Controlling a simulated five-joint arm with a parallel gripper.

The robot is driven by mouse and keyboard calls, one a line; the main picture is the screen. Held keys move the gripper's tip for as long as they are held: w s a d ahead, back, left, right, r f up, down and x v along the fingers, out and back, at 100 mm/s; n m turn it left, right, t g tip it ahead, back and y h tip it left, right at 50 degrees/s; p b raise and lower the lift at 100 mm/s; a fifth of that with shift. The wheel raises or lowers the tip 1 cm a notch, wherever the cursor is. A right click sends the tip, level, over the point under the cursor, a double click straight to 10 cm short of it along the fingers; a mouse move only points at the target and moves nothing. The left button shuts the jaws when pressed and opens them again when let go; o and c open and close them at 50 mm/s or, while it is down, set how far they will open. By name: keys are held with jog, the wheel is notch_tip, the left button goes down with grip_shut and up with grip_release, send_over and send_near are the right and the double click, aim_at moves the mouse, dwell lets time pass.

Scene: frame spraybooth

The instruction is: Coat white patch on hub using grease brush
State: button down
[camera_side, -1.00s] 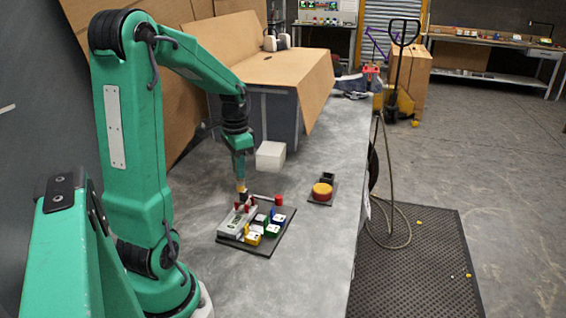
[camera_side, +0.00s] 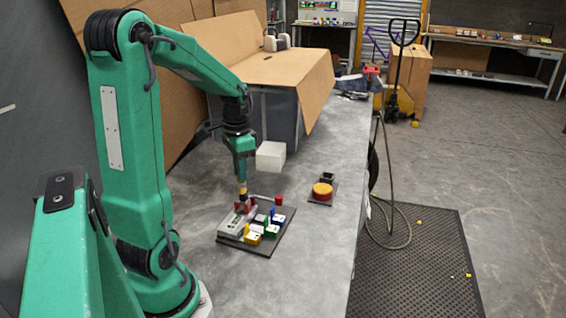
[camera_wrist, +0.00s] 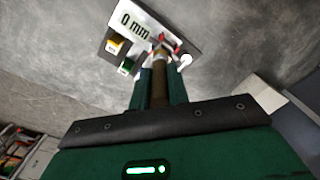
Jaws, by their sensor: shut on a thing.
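My gripper (camera_side: 242,178) points down over a dark board (camera_side: 262,249) on the grey bench. It is shut on a brown handle, which I take to be the grease brush (camera_side: 242,190); the handle also shows between the green fingers in the wrist view (camera_wrist: 160,88). The brush's lower end is among small red pieces (camera_side: 239,207) at the back of a pale block (camera_side: 236,222); contact cannot be told. A thin grey rod with a red cylinder (camera_side: 278,200) at its end lies just right of the brush. I cannot make out the hub or its white patch for certain.
Yellow, green and blue blocks (camera_side: 254,238) sit on the board, right of the pale block. A white cube (camera_side: 271,156) stands behind. The bench front is clear.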

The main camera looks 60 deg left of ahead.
jog(key=shift+w+d, duration=0.1)
jog(key=shift+w, duration=0.15)
jog(key=shift+w, duration=0.3)
jog(key=shift+w+a+f, duration=0.1)
jog(key=shift+w+a, duration=0.05)
jog(key=shift+a, duration=0.2)
dwell(0.3)
jog(key=shift+a, duration=0.3)
dwell(0.3)
jog(key=shift+s+a, duration=0.1)
jog(key=shift+s, duration=0.45)
jog(key=shift+s+d, duration=0.25)
jog(key=shift+d, duration=0.1)
dwell(0.6)
jog(key=shift+d, duration=0.3)
jog(key=shift+w+d, duration=0.1)
jog(key=shift+w, duration=0.3)
jog(key=shift+w, duration=0.25)
dwell(0.5)
